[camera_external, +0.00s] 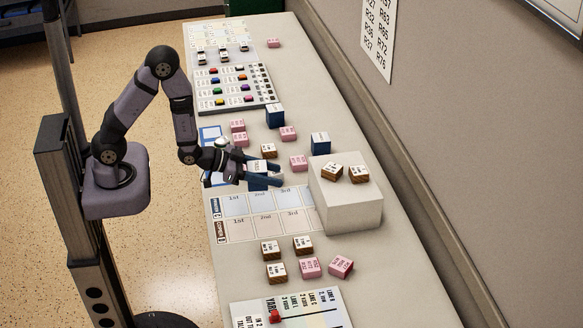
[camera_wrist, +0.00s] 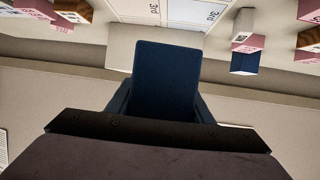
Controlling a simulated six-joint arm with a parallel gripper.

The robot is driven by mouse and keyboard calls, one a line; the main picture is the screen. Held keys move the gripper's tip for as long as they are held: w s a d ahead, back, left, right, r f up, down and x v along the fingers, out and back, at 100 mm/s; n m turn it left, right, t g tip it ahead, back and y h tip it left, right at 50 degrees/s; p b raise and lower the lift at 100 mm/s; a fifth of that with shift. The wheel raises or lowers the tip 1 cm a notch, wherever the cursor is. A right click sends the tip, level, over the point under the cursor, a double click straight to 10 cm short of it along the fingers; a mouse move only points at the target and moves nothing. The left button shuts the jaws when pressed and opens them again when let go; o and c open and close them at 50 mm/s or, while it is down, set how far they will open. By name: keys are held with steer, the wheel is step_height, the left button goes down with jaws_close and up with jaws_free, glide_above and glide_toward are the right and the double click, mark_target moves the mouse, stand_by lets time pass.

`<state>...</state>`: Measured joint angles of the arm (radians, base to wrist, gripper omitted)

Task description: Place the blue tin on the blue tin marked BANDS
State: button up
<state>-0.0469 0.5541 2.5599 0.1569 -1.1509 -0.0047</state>
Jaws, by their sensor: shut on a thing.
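My gripper (camera_external: 268,176) is shut on a blue tin (camera_external: 259,183) with a pale labelled top, over the table near the upper row of the 1st-2nd-3rd chart. In the wrist view the tin (camera_wrist: 167,75) fills the space between the fingers. Two other blue tins with white labelled tops stand on the table: one farther back (camera_external: 275,118) and one near the white box (camera_external: 320,145). Their labels are too small to read, so I cannot tell which is marked BANDS. A blue tin (camera_wrist: 245,63) also shows at the upper right in the wrist view.
A white box (camera_external: 345,211) bears two brown blocks (camera_external: 332,172) right of my gripper. Pink blocks (camera_external: 299,162) and brown blocks (camera_external: 269,151) lie around the tins. The chart (camera_external: 262,214) lies flat; more blocks (camera_external: 312,267) stand in front. The wall borders the table's right side.

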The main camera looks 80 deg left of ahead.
steer(key=shift+a, duration=0.1)
